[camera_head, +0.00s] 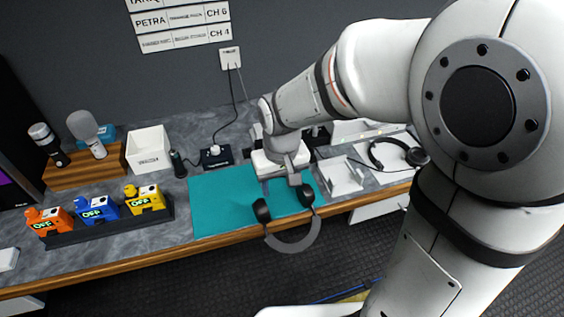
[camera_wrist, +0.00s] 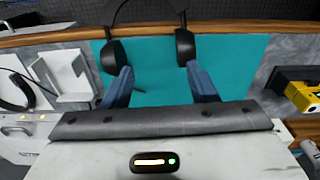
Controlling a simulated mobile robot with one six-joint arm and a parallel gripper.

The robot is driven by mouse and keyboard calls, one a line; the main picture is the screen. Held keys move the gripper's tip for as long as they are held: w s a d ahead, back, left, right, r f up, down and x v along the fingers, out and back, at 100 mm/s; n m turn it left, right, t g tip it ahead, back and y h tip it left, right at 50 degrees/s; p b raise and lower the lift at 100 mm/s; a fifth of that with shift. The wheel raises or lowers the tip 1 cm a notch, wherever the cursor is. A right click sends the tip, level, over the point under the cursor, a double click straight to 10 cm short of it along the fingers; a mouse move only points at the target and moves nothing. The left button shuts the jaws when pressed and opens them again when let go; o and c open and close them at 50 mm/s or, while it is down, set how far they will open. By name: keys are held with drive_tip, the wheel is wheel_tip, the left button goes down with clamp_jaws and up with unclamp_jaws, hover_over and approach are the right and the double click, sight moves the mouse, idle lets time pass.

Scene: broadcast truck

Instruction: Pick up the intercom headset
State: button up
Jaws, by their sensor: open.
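A headset with dark ear cups and a grey band (camera_head: 292,246) is at the front edge of the teal mat (camera_head: 215,204), its band reaching out past the desk edge. In the wrist view its ear cups and band (camera_wrist: 147,31) lie just ahead of my gripper (camera_wrist: 159,68). My gripper (camera_head: 281,181) is open over the mat, one blue-grey finger close behind each ear cup. Whether the fingers touch the cups I cannot tell. A second, black headset (camera_head: 376,158) lies on a white surface to the right. Which one is the intercom headset is not marked.
A white angled stand (camera_head: 343,178) is right of the mat. Orange, blue and yellow OFF units (camera_head: 97,208) stand in a dark rack on the left. A white bin (camera_head: 149,150), microphones (camera_head: 88,132) and a cabled black box (camera_head: 215,158) are behind. The desk's wooden edge (camera_head: 130,260) runs along the front.

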drive_tip(key=n, duration=0.1)
hover_over(262, 209)
drive_tip(key=shift+g, duration=0.3)
drive_tip(key=f, duration=0.5)
drive_tip(key=shift+w, duration=0.3)
drive_tip(key=shift+a+f, duration=0.1)
drive_tip(key=shift+f, duration=0.2)
drive_tip(key=f, duration=0.7)
drive_tip(key=shift+s+f+p, duration=0.15)
drive_tip(key=shift+s+p, duration=0.15)
drive_tip(key=shift+p, duration=0.05)
drive_tip(key=shift+c, duration=0.4)
clamp_jaws()
